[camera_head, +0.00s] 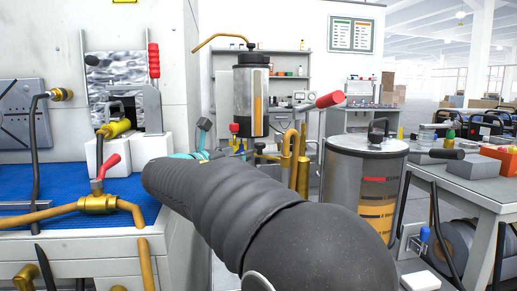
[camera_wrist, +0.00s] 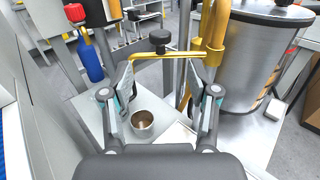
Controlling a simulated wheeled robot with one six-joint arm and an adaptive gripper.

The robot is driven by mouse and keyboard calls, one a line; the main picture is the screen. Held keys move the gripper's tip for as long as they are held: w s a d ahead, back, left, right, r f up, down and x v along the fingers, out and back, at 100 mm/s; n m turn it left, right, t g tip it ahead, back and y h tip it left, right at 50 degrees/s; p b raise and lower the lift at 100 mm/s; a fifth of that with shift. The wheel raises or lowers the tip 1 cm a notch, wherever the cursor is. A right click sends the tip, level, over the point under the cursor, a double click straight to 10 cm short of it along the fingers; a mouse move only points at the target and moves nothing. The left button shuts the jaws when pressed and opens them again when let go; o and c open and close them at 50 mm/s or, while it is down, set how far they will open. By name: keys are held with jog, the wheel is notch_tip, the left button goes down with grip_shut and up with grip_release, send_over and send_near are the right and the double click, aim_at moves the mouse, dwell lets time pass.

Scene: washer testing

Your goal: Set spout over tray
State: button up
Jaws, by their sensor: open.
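In the wrist view my gripper (camera_wrist: 161,72) is open, with its two fingers apart. A thin brass spout (camera_wrist: 165,55) crosses at the fingertips, below a black knob (camera_wrist: 155,39), and joins a thick upright brass pipe (camera_wrist: 216,32) on the right. I cannot tell whether the fingers touch it. A small metal cup (camera_wrist: 142,123) stands lower down, between the fingers in the picture. In the head view the brass pipe (camera_head: 294,150) and black knob (camera_head: 258,147) show beyond my arm, which mostly hides my gripper (camera_head: 205,153). No tray can be made out for certain.
A large metal tank (camera_wrist: 245,55) stands close on the right; it also shows in the head view (camera_head: 348,180). A blue bottle (camera_wrist: 90,62) is at left. A blue-topped bench (camera_head: 60,165) with brass valves lies left, and a cluttered table (camera_head: 455,185) right.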

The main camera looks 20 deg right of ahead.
aim_at(260, 149)
jog(key=x, duration=1)
jog(key=shift+d+f, duration=0.1)
jog(key=shift+d, duration=0.15)
grip_shut()
